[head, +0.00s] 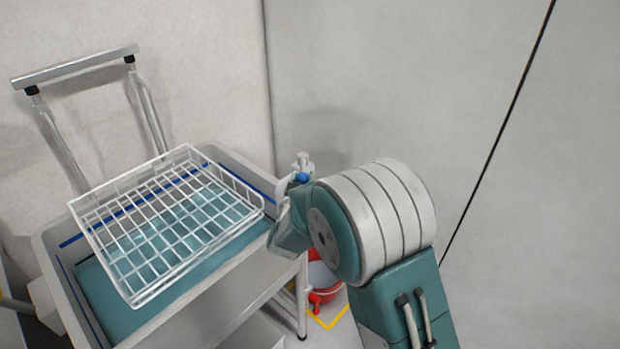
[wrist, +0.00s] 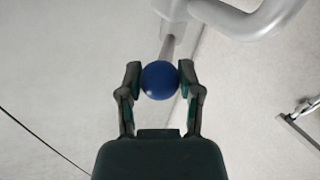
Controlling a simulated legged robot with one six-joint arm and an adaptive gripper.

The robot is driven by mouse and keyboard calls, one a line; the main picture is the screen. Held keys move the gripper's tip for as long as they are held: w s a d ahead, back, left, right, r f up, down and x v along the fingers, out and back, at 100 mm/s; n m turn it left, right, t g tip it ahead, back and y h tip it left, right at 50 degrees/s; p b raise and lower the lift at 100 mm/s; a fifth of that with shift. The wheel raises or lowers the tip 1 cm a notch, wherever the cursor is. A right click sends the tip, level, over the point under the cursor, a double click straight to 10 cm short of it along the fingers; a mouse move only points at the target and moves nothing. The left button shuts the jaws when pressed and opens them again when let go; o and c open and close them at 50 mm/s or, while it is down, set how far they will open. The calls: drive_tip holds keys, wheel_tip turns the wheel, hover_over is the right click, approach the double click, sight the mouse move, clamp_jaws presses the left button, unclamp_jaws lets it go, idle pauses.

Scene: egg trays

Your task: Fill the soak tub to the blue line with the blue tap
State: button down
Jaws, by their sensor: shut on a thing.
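The soak tub (head: 48,238) is a grey basin at the left of the head view, with a blue line (head: 72,241) on its inner wall. A flat teal surface shows inside, below the line; I cannot tell whether it is water or the tub's floor. The blue tap's round blue knob (head: 303,178) is at the tub's far right corner; it shows large in the wrist view (wrist: 160,80). My gripper (wrist: 160,82) is shut on the knob, one finger on each side. In the head view my arm hides most of the gripper. I see no stream of water.
A white wire basket (head: 187,268) sits over the tub. A metal handle frame (head: 75,66) rises behind it. A red bucket (head: 322,281) stands on the floor past the tub's right side, near a yellow floor mark. Walls close in behind and at right.

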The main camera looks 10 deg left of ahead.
drive_tip(key=shift+a+m+h, duration=0.5)
drive_tip(key=shift+m+h, duration=0.1)
drive_tip(key=shift+h, duration=0.3)
drive_tip(key=shift+a+m+h, duration=0.5)
drive_tip(key=shift+m+h, duration=0.1)
drive_tip(key=shift+h, duration=0.3)
drive_tip(key=shift+g, duration=0.3)
drive_tip(key=shift+h, duration=0.3)
drive_tip(key=shift+c, duration=1.3)
unclamp_jaws()
drive_tip(key=v, duration=1.2)
